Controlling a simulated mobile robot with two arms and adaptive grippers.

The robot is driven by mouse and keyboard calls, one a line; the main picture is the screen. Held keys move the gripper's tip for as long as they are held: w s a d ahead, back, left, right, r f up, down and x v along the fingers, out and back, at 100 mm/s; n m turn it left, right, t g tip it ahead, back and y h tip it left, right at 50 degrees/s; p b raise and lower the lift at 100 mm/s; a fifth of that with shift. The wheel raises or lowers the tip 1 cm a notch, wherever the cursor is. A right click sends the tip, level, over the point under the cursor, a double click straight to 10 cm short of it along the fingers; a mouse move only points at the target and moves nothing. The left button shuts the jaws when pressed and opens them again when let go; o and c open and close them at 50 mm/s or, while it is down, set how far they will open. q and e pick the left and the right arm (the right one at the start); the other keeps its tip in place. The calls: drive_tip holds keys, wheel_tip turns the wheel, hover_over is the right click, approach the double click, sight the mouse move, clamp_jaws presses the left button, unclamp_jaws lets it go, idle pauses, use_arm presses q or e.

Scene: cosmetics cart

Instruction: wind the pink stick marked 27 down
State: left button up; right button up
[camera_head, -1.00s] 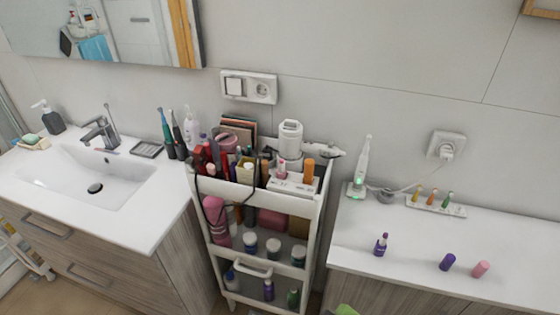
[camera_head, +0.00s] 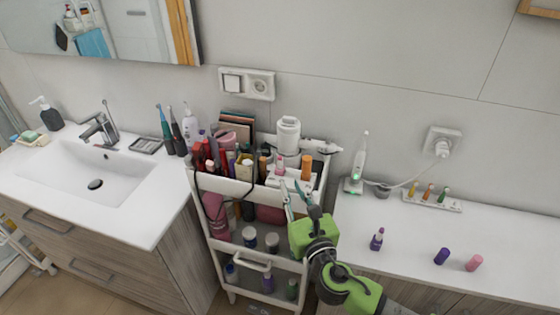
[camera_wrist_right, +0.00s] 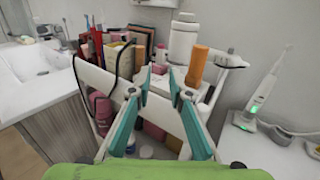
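A small pink stick (camera_head: 280,165) stands upright in a white holder (camera_head: 290,181) on the cart's top tier, beside an orange stick (camera_head: 306,167). It also shows in the right wrist view (camera_wrist_right: 160,54), beyond and between my fingertips. Any number on it is too small to read. My right gripper (camera_head: 295,186) is at the cart's front edge, its two teal fingers apart and empty, pointing toward the holder. In the right wrist view the open fingers (camera_wrist_right: 159,88) stand short of the pink stick, not touching it. My left gripper is out of view.
The white cart (camera_head: 245,190) is crowded at its upper left with bottles and tubes. A white container (camera_head: 288,135) stands behind the pink stick.

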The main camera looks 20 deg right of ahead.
sight(281, 165)
drive_tip(key=w+p, duration=0.2)
drive_tip(key=w, duration=0.9)
drive_tip(key=shift+w+d, duration=0.1)
drive_tip(key=shift+w, duration=0.25)
clamp_jaws()
